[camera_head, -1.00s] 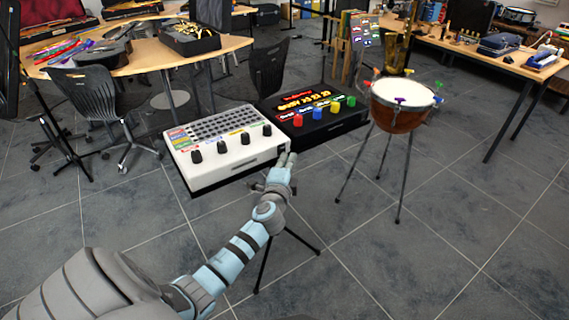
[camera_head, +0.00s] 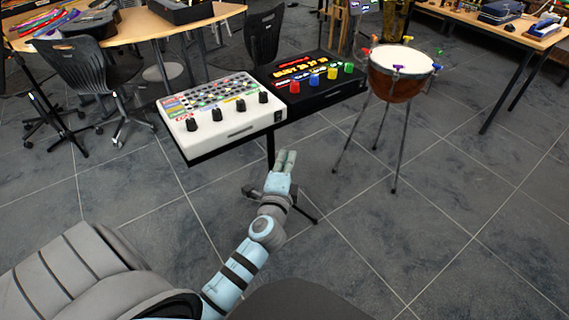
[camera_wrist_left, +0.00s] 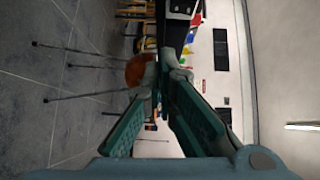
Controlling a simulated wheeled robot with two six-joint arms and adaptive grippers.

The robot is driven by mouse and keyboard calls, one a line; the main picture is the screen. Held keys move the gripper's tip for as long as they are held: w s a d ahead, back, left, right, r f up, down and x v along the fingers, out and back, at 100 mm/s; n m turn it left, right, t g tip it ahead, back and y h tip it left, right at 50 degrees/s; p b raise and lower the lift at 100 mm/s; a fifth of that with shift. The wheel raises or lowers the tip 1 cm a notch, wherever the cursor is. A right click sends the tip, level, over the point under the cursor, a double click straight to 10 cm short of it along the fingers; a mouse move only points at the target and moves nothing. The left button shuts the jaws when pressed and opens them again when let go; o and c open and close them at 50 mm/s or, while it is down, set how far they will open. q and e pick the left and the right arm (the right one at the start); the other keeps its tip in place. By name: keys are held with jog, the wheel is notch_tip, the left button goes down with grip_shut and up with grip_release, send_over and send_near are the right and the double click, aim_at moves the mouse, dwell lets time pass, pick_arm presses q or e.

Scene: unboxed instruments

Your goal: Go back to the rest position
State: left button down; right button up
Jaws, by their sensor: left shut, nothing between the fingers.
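My left gripper (camera_head: 286,158) shows in the head view, in front of and below the two boxes, apart from them over the floor. Its fingers are together with nothing between them. In the left wrist view the two green fingers (camera_wrist_left: 163,68) converge towards their tips. The white box (camera_head: 222,116) has black knobs and a grid of lit coloured pads. The black box (camera_head: 318,84) beside it has a lit display and coloured knobs. My right gripper is not in view.
A copper drum (camera_head: 394,87) stands on thin legs to the right of the boxes. Black chairs (camera_head: 82,85) and a curved wooden table (camera_head: 160,23) are at the back left. Another table (camera_head: 487,41) is at the back right. The tiled floor at right is clear.

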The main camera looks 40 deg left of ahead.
pick_arm(q)
jog(key=shift+v, duration=1)
jog(key=shift+f, duration=0.15)
